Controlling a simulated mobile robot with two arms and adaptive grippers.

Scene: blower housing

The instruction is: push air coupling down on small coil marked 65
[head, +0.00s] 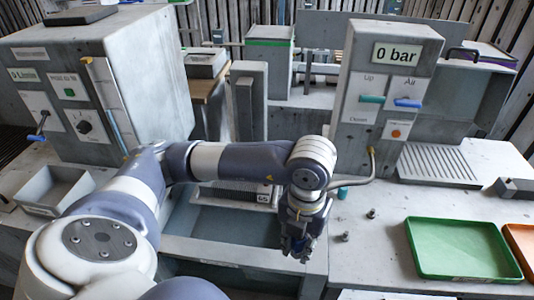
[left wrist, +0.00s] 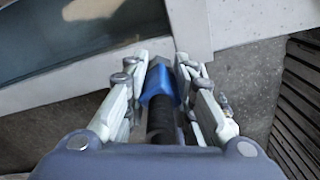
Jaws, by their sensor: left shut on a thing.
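My left gripper (head: 300,246) hangs at the end of its arm, fingers down, near the front edge of the bench. It is shut on a blue coupling with a black part (left wrist: 158,118) behind it. The blue air coupling (left wrist: 158,78) sits between the fingers in the left wrist view. The small coil marked 65 (head: 263,197) shows in the head view behind and left of the gripper, partly hidden by my arm. The coupling and the coil are apart. My right gripper is out of view.
A panel box reading 0 bar (head: 390,85) stands behind and right, with a hose coming off it. Several small fittings (head: 371,213) lie right of my gripper. A green tray (head: 463,248) is farther right. A sunken basin (head: 225,226) lies left of the gripper.

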